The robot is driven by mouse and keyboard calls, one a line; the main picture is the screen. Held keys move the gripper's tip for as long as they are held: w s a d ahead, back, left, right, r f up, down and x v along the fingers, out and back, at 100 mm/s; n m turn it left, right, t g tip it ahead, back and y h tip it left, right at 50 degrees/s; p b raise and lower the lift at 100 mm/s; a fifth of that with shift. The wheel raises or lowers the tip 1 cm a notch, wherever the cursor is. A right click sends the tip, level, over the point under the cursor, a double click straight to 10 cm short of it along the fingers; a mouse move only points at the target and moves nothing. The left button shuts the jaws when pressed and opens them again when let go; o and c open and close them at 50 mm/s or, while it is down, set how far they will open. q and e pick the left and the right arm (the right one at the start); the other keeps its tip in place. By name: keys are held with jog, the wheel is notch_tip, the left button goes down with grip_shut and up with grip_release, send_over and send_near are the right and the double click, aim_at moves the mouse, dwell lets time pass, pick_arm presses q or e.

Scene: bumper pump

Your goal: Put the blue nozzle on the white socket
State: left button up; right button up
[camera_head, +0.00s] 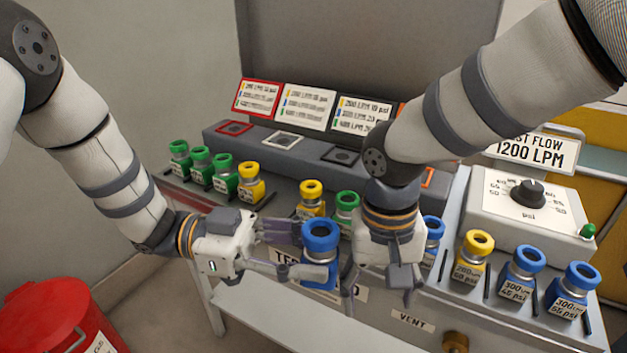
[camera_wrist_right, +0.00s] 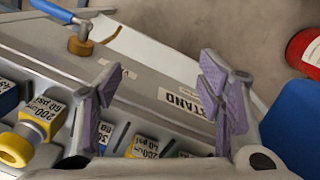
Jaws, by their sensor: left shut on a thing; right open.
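A blue nozzle (camera_head: 320,238) with a silver collar is held upright in my left gripper (camera_head: 306,250), in front of the bench's front edge. The gripper is shut around its body. My right gripper (camera_head: 378,284) points down just to the right of this nozzle, open and empty. Its spread purple fingers (camera_wrist_right: 165,98) show in the right wrist view, with a large blue part (camera_wrist_right: 296,122) at the right edge, probably the held nozzle. The white socket (camera_head: 283,140) is a white-framed square on the raised back ledge, below the white-framed card. It looks empty.
Red (camera_head: 234,128) and black (camera_head: 341,157) sockets flank the white one. Green nozzles (camera_head: 201,162), yellow nozzles (camera_head: 310,197) and more blue nozzles (camera_head: 522,270) stand along the bench. A control box (camera_head: 528,205) with a dial is at right. A red bin (camera_head: 62,318) stands at lower left.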

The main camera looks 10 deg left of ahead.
notch_tip(320, 180, up, 13)
jog(key=w+a+m+t+h, duration=0.1)
jog(key=w+t+h, duration=0.1)
jog(key=w, duration=0.1)
notch_tip(320, 180, up, 6)
jog(key=g+y, duration=0.1)
jog(key=y, duration=0.1)
send_over(313, 260)
jog(key=w, duration=0.2)
jog(key=shift+f, duration=0.1)
jog(key=shift+y, duration=0.3)
notch_tip(313, 260, down, 11)
jog(key=shift+f, duration=0.35)
pick_arm(q)
jog(key=shift+r, duration=0.1)
pick_arm(e)
jog(key=shift+a, duration=0.15)
jog(key=c, duration=1.4)
pick_arm(q)
jog(key=o, duration=1.3)
pick_arm(e)
jog(key=shift+c, duration=0.2)
pick_arm(q)
jog(key=shift+o, duration=0.6)
